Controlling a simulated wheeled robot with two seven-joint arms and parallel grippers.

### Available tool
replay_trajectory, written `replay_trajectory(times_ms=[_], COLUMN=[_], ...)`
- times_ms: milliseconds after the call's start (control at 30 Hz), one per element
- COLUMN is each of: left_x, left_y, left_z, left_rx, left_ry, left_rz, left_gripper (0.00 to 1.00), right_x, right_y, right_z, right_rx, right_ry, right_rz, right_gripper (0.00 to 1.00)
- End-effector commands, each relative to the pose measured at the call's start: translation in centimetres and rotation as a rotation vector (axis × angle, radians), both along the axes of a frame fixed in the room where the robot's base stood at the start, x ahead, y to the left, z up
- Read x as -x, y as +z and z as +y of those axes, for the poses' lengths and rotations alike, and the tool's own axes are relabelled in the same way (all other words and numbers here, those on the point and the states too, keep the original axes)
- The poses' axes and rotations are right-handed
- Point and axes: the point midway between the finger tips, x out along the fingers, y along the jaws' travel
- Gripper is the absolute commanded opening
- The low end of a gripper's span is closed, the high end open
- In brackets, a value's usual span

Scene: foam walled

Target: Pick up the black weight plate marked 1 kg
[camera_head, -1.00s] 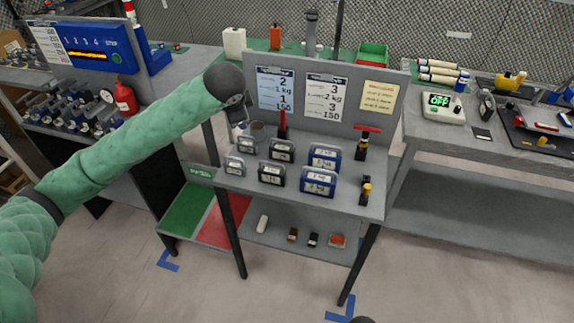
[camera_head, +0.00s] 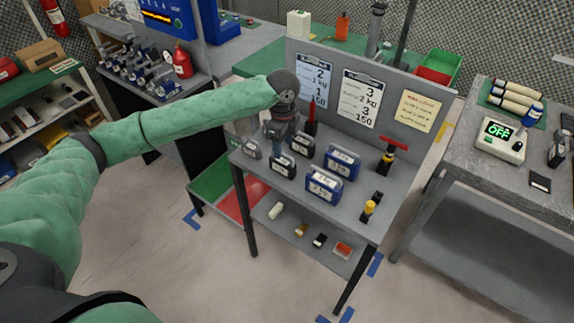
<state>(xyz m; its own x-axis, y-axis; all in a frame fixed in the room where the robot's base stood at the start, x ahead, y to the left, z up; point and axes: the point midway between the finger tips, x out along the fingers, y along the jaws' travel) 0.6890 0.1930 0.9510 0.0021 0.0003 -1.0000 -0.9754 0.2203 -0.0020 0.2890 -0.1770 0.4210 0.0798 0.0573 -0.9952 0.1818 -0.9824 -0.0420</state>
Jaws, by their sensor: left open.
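Two black weight plates stand upright on the grey bench: a front one (camera_head: 283,165) and a rear one (camera_head: 301,142). They have pale labels whose print is too small to read surely. My left gripper (camera_head: 279,142) points down over the left half of the bench, open, just behind the front black plate and left of the rear one. It partly covers the plates there. I cannot tell whether it touches one. My right gripper is not in view.
Two blue plates (camera_head: 323,185) stand right of the black ones, and a grey plate (camera_head: 252,148) to their left. A red-handled tool (camera_head: 388,155) and a yellow-topped item (camera_head: 368,208) stand at the right. A back panel (camera_head: 410,75) with sheets rises behind.

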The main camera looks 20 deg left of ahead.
Motion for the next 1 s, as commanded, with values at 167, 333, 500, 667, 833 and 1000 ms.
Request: replay_trajectory(times_ms=[167,333,500,667,833,1000], left_x=[0.1,0.1,0.1,0.1,0.1,0.1], left_y=[0.0,-0.4,-2.0,-2.9,-4.3,-6.1], left_z=[0.0,0.0,0.0,0.0,0.1,0.2], left_rx=[0.000,0.000,0.000,0.000,0.000,-0.001], left_ry=[-0.086,-0.126,-0.128,-0.127,-0.126,-0.126], left_rz=[0.004,0.005,0.005,0.004,0.004,0.004], left_gripper=[0.51,0.51,0.51,0.51,0.51,0.51], right_x=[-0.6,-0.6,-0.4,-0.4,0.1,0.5], right_y=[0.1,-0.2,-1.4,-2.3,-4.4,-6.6], right_z=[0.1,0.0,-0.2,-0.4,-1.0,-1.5], right_rx=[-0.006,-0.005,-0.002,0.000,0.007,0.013], right_ry=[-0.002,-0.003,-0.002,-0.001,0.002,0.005], right_rz=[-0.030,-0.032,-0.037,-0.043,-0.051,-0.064], right_gripper=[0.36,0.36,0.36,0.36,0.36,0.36])
